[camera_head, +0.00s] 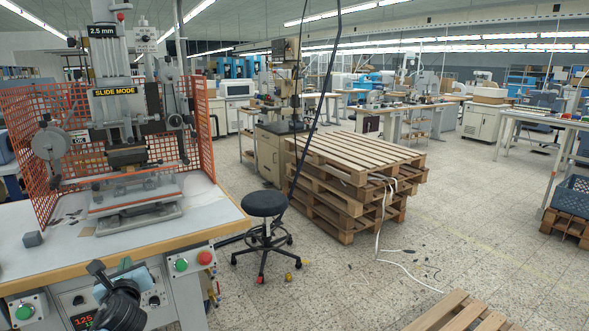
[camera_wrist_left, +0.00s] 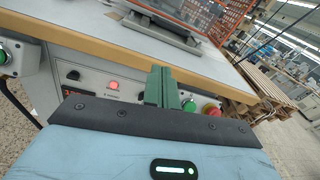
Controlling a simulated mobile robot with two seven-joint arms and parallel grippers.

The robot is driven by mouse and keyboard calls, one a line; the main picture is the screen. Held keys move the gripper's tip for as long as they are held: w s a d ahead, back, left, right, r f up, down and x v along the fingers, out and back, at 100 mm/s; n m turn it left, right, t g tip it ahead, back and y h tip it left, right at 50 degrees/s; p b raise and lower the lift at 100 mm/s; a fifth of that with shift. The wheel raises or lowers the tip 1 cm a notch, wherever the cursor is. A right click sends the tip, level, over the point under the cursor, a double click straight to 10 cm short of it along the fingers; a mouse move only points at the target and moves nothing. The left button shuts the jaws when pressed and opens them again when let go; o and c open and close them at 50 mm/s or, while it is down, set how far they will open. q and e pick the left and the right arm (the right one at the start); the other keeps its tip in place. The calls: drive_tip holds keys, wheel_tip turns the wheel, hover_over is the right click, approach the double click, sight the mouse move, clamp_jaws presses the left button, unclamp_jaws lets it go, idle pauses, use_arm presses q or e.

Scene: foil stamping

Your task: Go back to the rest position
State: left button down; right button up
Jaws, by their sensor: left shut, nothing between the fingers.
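My left gripper (camera_head: 98,268) is at the lower left of the head view, dark and partly cut off by the bottom edge. It is in front of the stamping table's (camera_head: 225,221) front panel. In the left wrist view its two green fingers (camera_wrist_left: 161,84) are together with nothing between them. They point at the panel below the wooden table edge. The foil stamping machine (camera_head: 125,115) stands on the table, with its flat lower bed (camera_head: 140,217) above and behind the gripper. My right gripper is in neither view.
The panel carries a green button (camera_head: 181,265), a red button (camera_head: 205,257) and a red digital display (camera_head: 84,321). A black stool (camera_head: 264,204) and stacked pallets (camera_head: 350,165) stand to the right. Open tiled floor lies beyond.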

use_arm(q)
drive_tip(key=s+d+f+n+g+h, duration=0.25)
drive_tip(key=s+d+f+n, duration=0.35)
drive_tip(key=s+f, duration=0.5)
drive_tip(key=s+d+f+n+g+h, duration=0.1)
drive_tip(key=s+d+f+n+h, duration=0.55)
drive_tip(key=f, duration=0.75)
drive_tip(key=s+d+f+n+g, duration=0.1)
drive_tip(key=s+d+f+n, duration=0.2)
drive_tip(key=s+n, duration=0.4)
drive_tip(key=s+d+f+n+g+h, duration=0.1)
drive_tip(key=s+d+f+n, duration=0.2)
drive_tip(key=s, duration=1.7)
drive_tip(key=d+n, duration=0.1)
drive_tip(key=n, duration=0.3)
drive_tip(key=shift+d+f+g, duration=0.2)
drive_tip(key=shift+f+g, duration=0.15)
drive_tip(key=c, duration=2.1)
unclamp_jaws()
